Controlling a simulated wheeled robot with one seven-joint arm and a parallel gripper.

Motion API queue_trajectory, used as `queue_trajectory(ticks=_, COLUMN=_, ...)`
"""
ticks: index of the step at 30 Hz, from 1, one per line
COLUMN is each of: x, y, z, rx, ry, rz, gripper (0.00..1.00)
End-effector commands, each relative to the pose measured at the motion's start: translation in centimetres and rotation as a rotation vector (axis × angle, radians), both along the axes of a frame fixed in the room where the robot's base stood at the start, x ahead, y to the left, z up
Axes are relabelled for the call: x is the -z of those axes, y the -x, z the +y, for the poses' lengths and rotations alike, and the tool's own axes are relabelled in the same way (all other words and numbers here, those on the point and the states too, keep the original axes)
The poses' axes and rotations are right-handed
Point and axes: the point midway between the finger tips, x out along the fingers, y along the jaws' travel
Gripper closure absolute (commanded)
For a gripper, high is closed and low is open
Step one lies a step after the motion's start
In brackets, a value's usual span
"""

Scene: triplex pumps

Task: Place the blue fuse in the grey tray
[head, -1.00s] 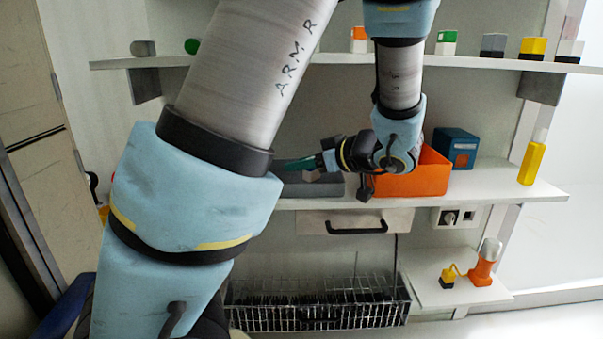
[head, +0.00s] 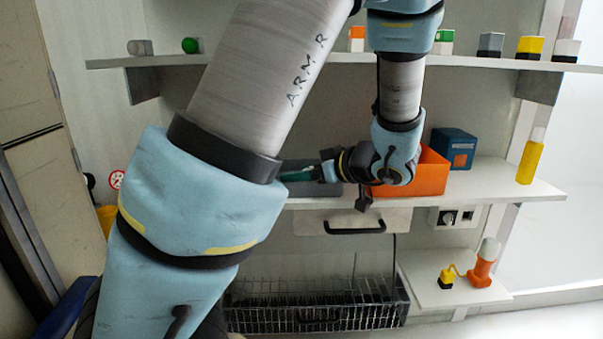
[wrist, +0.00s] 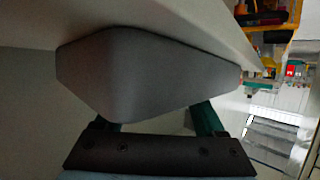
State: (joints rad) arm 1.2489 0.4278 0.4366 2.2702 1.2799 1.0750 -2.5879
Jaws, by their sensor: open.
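My gripper (head: 298,172) points left over the middle shelf, its green fingers partly hidden behind my arm. In the wrist view my gripper (wrist: 160,120) is open, with one green finger at each side. The grey tray (head: 325,189) lies on the middle shelf just below the fingers, partly covered by my arm. A large dark grey shape (wrist: 150,75), apparently the tray, fills the wrist view before the fingers; I cannot tell whether they touch it. I cannot make out a blue fuse in either view.
An orange bin (head: 425,180) stands right of the tray, close to my wrist. A dark blue box (head: 453,149) is behind it, and a yellow bottle (head: 531,160) stands farther right. The upper shelf (head: 470,60) overhangs with small blocks. A wire basket (head: 318,310) is below.

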Motion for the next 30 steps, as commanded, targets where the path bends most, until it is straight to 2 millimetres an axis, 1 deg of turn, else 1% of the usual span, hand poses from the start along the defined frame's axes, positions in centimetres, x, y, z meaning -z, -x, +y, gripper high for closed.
queue_trajectory(ticks=6, x=-0.6, y=0.0, z=0.0, rx=0.000, ry=-0.001, rz=0.001, gripper=0.28)
queue_trajectory(ticks=7, x=-0.5, y=0.3, z=-0.3, rx=0.002, ry=0.000, rz=0.000, gripper=0.28)
queue_trajectory(ticks=11, x=-1.4, y=1.9, z=-1.9, rx=0.006, ry=0.002, rz=0.001, gripper=0.28)
queue_trajectory(ticks=18, x=-3.4, y=5.5, z=-5.0, rx=0.005, ry=0.002, rz=-0.001, gripper=0.28)
queue_trajectory(ticks=21, x=-4.0, y=6.7, z=-6.1, rx=0.004, ry=0.002, rz=0.000, gripper=0.28)
queue_trajectory(ticks=24, x=-4.5, y=7.6, z=-6.8, rx=0.003, ry=0.002, rz=0.000, gripper=0.28)
queue_trajectory(ticks=30, x=-4.8, y=8.3, z=-7.4, rx=0.000, ry=0.000, rz=0.000, gripper=0.28)
